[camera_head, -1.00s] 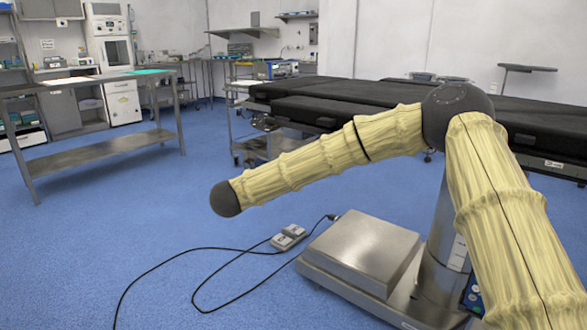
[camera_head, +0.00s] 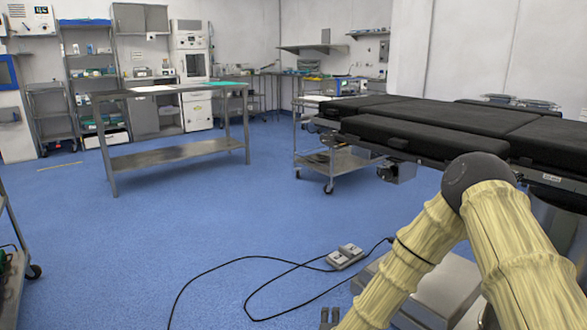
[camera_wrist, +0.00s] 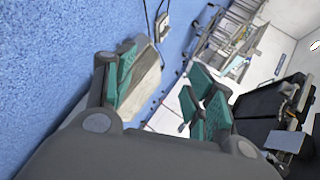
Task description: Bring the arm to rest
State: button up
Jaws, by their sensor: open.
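My arm, in a pale ribbed cover with dark joints, shows at the lower right of the head view. It rises to a bend and folds back down to the bottom edge. Only the tips of my gripper (camera_head: 328,318) show there, above the floor. In the wrist view my gripper (camera_wrist: 160,90) is open, with its green-padded fingers apart and nothing between them. The wrist picture is tilted.
The black-padded operating table (camera_head: 430,137) stands close behind my arm's bend. A foot pedal (camera_head: 345,256) and its cable lie on the blue floor. A steel table (camera_head: 175,155) and a wheeled cart (camera_head: 335,160) stand farther back. Open floor lies at centre left.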

jog(key=s+d+f+n+g+y, duration=0.25)
jog(key=s+f+n, duration=0.35)
jog(key=s+f, duration=0.5)
jog(key=s+d+f+n+g, duration=0.3)
jog(key=s+n, duration=0.1)
jog(key=s, duration=0.7)
jog(key=s+d+f+n+g, duration=0.2)
jog(key=s+d+n+g, duration=0.15)
jog(key=s, duration=0.65)
jog(key=s+d+f+n+g, duration=0.2)
jog(key=s+f+n+g, duration=0.15)
jog(key=s, duration=0.75)
notch_tip(320, 180, up, 39)
jog(key=p, duration=3.8)
jog(key=shift+s+d+n, duration=0.2)
jog(key=shift+d+n, duration=0.15)
jog(key=shift+n, duration=0.05)
